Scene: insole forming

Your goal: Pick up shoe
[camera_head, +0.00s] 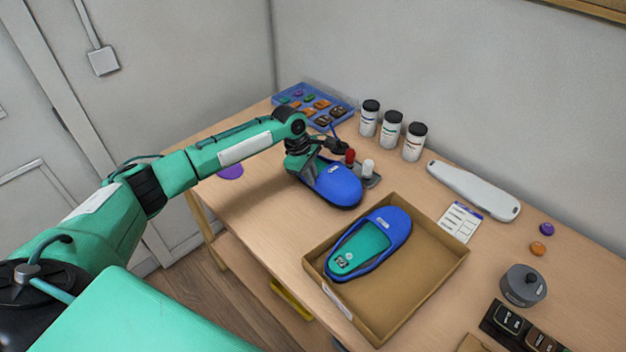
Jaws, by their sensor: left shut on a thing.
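A blue shoe (338,187) is at the middle of the table, with its toe toward the lower right. My left gripper (303,172) is shut on this shoe at its rear end, and the arm hides part of the opening. I cannot tell whether the shoe touches the table. A second blue shoe (397,224) with a green insole lies in the open cardboard box (428,282), its toe toward the upper right. My right gripper is not in view.
Behind the held shoe stand a small dark holder with red and white pieces (368,170) and several jars (391,130). A blue tray (342,101) is at the back left. A card (460,222), a grey device (474,190) and a grey round container (522,286) lie right.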

